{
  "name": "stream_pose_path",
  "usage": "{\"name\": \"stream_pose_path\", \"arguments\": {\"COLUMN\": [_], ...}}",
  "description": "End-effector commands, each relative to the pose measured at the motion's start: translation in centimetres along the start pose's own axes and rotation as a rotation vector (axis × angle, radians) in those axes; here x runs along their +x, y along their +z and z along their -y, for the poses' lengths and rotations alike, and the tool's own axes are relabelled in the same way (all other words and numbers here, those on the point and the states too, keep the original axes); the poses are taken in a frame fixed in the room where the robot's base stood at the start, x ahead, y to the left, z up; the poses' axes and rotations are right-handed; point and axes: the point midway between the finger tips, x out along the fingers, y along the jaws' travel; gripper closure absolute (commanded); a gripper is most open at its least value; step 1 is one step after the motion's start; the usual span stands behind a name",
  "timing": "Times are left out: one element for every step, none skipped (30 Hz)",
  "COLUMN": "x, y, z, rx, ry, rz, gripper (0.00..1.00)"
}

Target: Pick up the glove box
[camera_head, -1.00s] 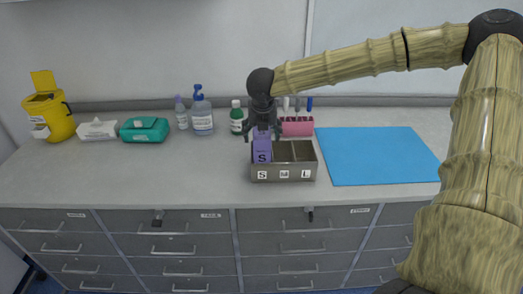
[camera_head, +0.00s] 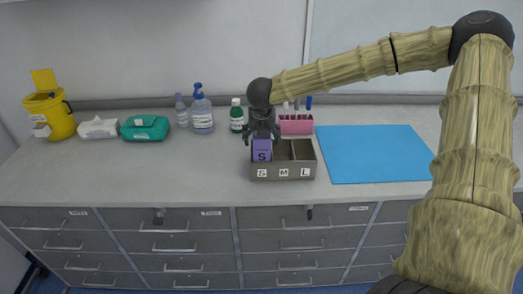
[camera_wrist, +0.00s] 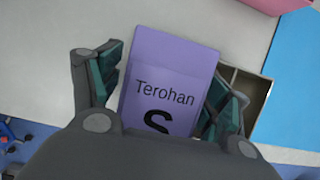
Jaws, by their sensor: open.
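The glove box is purple, with "Terohan" and a large S on it. In the head view the glove box (camera_head: 262,151) stands in the left compartment, marked S, of a grey three-part holder (camera_head: 284,173). In the wrist view the glove box (camera_wrist: 168,80) fills the middle. My gripper (camera_head: 262,138) is right above the box in the head view. In the wrist view my gripper (camera_wrist: 165,92) is open, with one finger on each side of the box. A narrow gap shows on the left; contact on the right cannot be told.
The M and L compartments look empty. A blue mat (camera_head: 372,155) lies to the right. The counter (camera_head: 150,180) is clear in front on the left.

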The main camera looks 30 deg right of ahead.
Motion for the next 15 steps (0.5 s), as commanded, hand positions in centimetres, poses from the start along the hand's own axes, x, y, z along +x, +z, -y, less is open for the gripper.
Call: {"name": "stream_pose_path", "arguments": {"x": [0.05, 0.08, 0.12, 0.15, 0.18, 0.22, 0.25, 0.28, 0.31, 0.33, 0.35, 0.36, 0.37, 0.37, 0.37], "y": [-0.03, -0.04, -0.06, -0.07, -0.08, -0.1, -0.11, -0.12, -0.14, -0.15, -0.15, -0.15, -0.16, -0.16, -0.16], "z": [0.0, 0.0, 0.0, 0.0, 0.0, 0.0, 0.0, 0.0, 0.0, 0.0, 0.0, 0.0, 0.0, 0.0, 0.0], "rx": [0.0, 0.0, 0.0, 0.0, 0.0, 0.0, 0.0, 0.0, 0.0, 0.0, 0.0, 0.0, 0.0, 0.0, 0.0], "ry": [0.0, 0.0, 0.0, 0.0, 0.0, 0.0, 0.0, 0.0, 0.0, 0.0, 0.0, 0.0, 0.0, 0.0, 0.0], "rz": [0.0, 0.0, 0.0, 0.0, 0.0, 0.0, 0.0, 0.0, 0.0, 0.0, 0.0, 0.0, 0.0, 0.0, 0.0], "gripper": [0.23, 0.23, 0.23, 0.23, 0.23, 0.23, 0.23, 0.23, 0.23, 0.23, 0.23, 0.23, 0.23, 0.23, 0.23]}}
